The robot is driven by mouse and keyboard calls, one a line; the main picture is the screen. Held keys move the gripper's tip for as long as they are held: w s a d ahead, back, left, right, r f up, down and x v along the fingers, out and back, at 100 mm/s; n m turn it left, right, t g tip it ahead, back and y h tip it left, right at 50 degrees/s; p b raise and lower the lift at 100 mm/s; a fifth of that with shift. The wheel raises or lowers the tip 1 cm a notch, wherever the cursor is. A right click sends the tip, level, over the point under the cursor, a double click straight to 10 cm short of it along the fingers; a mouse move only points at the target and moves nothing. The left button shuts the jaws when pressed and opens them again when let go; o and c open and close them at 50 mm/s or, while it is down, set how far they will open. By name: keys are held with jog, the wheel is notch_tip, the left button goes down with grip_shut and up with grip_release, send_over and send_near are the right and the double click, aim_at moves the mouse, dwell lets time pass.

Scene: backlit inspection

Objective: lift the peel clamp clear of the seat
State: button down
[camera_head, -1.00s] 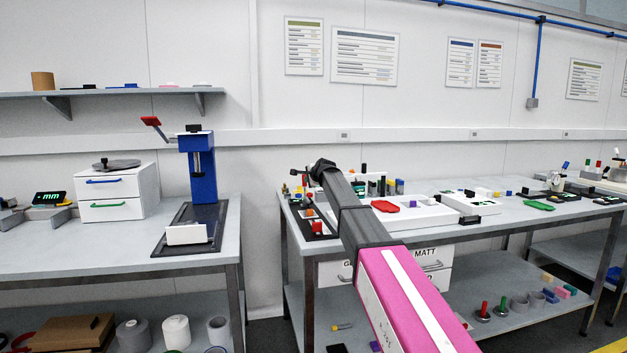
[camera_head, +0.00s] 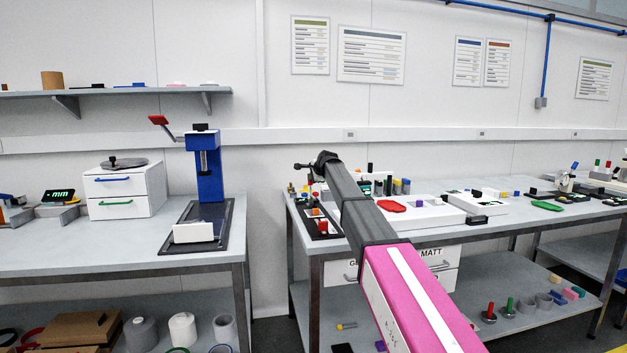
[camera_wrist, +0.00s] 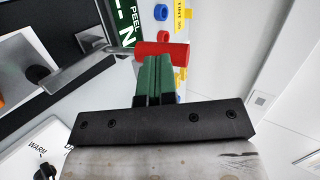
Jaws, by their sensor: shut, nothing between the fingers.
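The clamp shows in the wrist view as a flat metal lever (camera_wrist: 82,75) with a red cylindrical handle (camera_wrist: 162,52) at its end. My gripper (camera_wrist: 155,60) has its green fingers together with nothing between them. The fingertips overlap the lower edge of the red handle in the picture; I cannot tell whether they touch it. A green sign reading PEEL (camera_wrist: 122,22) lies beside the handle. The clamp's seat cannot be made out clearly. In the head view my arm reaches to the left end of the right-hand bench (camera_head: 480,231), and the fingers are not clear there.
A white panel with a dark knob (camera_wrist: 44,171) is at lower left. A blue press (camera_head: 207,168) stands on the left bench. A gap separates the benches.

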jog(key=w+g, duration=0.2)
jog(key=w+a+g+h, duration=0.1)
jog(key=w+g, duration=0.1)
jog(key=shift+a, duration=0.1)
jog(key=shift+w+a+f+m+g+h, duration=0.15)
jog(key=shift+w+f+g+h, duration=0.1)
jog(key=shift+w+f+g, duration=0.3)
jog(key=shift+w+a+f+m+g+h, duration=0.15)
jog(key=shift+w+f+g+h, duration=0.15)
jog(key=shift+w+g, duration=0.25)
